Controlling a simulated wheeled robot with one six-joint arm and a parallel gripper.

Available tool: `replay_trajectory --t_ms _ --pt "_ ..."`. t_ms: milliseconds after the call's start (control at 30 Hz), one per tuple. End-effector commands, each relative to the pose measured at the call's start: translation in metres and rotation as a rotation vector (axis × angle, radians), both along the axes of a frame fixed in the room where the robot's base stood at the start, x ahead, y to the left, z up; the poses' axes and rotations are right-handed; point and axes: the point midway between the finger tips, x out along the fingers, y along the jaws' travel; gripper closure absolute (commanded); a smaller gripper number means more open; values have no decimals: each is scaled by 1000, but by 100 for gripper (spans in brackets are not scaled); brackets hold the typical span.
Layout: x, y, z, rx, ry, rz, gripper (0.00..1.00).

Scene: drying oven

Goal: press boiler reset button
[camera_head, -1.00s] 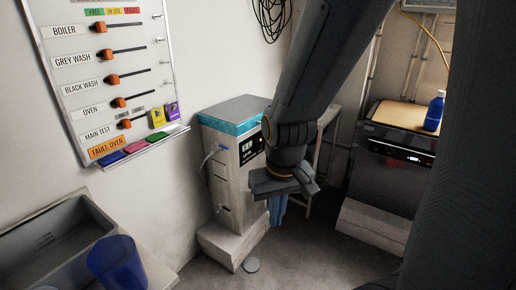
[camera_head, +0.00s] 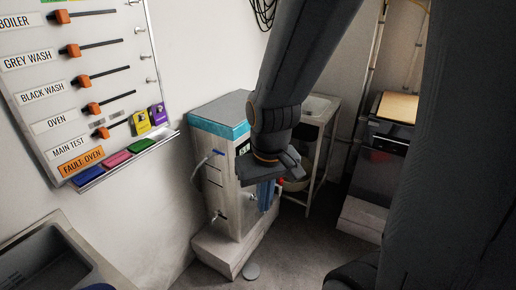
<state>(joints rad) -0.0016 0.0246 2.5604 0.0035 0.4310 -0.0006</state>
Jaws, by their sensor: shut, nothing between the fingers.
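The boiler (camera_head: 217,185), a tall grey box with a teal band (camera_head: 215,128) around its top, stands on a pale plinth against the wall. A tap and a hose show on its left side. My gripper (camera_head: 264,172) is shut and empty, in front of the boiler's upper right part in the picture. It covers most of the dark display panel, of which only a sliver shows. I cannot make out a reset button. I cannot tell whether the gripper touches the boiler.
A blue cylinder (camera_head: 265,196) shows below my gripper. A white sink stand (camera_head: 318,107) is behind to the right, then a dark oven-like unit (camera_head: 378,172). A board with sliders (camera_head: 85,80) hangs at left above a grey basin (camera_head: 45,262).

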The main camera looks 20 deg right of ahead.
Motion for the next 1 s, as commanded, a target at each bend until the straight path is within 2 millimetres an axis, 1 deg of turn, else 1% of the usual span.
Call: replay_trajectory --t_ms 67,133,167,233,267,300,367,400,467,500,700,900,1000 --pt "4 -1 -4 -1 -8 3 100" --pt "15 -5 -11 -6 -32 10 100" --pt "22 -7 -16 -9 -47 13 100" --pt "45 -15 -32 -20 -98 29 100" --pt "56 -19 -39 -27 -125 37 100" --pt "74 -25 -49 -38 -166 52 100" --pt "102 -36 -65 -57 -233 76 100" --pt "121 -44 -75 -73 -280 93 100" --pt "148 -56 -89 -97 -348 119 100" --pt "166 -64 -97 -114 -394 137 100" --pt "245 -106 -134 -225 -613 220 100" --pt "311 -149 -163 -359 -822 298 100" --pt "338 -171 -176 -436 -922 333 100"
